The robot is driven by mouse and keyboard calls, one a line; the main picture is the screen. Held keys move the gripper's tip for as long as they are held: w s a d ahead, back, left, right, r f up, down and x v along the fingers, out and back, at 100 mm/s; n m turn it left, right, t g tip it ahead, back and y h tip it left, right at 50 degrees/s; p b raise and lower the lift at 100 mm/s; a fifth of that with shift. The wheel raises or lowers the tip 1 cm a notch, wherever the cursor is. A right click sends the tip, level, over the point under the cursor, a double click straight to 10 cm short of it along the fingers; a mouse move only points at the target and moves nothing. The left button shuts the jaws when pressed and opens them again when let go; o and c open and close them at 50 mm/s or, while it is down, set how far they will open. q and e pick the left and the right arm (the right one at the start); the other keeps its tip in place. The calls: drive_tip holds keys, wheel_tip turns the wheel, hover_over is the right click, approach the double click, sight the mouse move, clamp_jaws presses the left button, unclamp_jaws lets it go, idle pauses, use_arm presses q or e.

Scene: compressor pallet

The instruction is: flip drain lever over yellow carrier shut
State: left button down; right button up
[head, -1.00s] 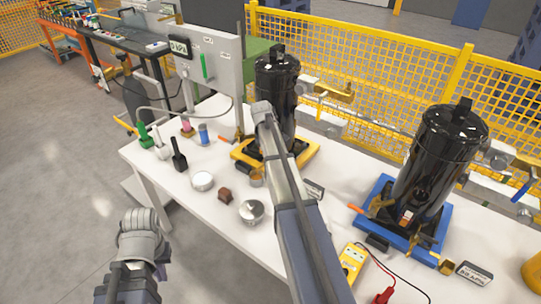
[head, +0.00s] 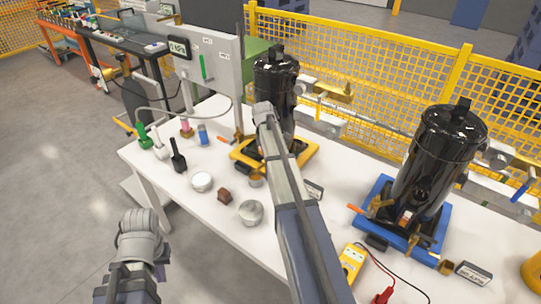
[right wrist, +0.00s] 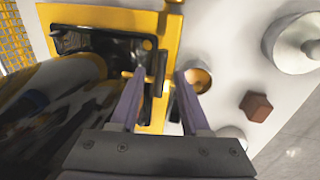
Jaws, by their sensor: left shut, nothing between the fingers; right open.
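The yellow carrier (head: 306,158) holds a black compressor (head: 277,85) on the white table. An orange-tipped handle (head: 227,140) lies at its left edge, and a yellow-brass lever (head: 336,90) shows on the pipework behind; I cannot tell which is the drain lever. My right arm covers part of the carrier and hides its gripper in the head view. In the right wrist view my right gripper (right wrist: 158,90) is open, its fingers over the edge of the yellow carrier (right wrist: 155,121), near a dark bar (right wrist: 160,72). My left gripper (head: 160,272) is shut and empty, left of the table.
A copper cup (right wrist: 198,77) is close beside the right fingertip. A brown block (head: 224,195) and silver round parts (head: 202,182) lie in front. A blue carrier (head: 440,224) with another compressor stands right, a yellow meter (head: 352,259) before it. A yellow mesh fence runs behind.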

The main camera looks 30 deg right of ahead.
drive_tip(key=shift+r, duration=0.15)
wheel_tip(320, 180, up, 7)
drive_tip(key=a+p, duration=0.1)
drive_tip(key=p, duration=0.6)
drive_tip(key=shift+s+a+r+p, duration=0.2)
drive_tip(key=shift+s+p, duration=0.1)
drive_tip(key=shift+p, duration=0.05)
drive_tip(key=s+a, duration=0.5)
drive_tip(key=a, duration=0.6)
drive_tip(key=s+a, duration=0.4)
drive_tip(key=a, duration=0.6)
drive_tip(key=s+a+g, duration=0.1)
drive_tip(key=s+a, duration=1.3)
drive_tip(key=s, duration=0.2)
drive_tip(key=shift+s+a+f+m+y, duration=0.15)
drive_tip(key=shift+s+a+m+y, duration=0.05)
drive_tip(key=shift+a+m+y, duration=0.2)
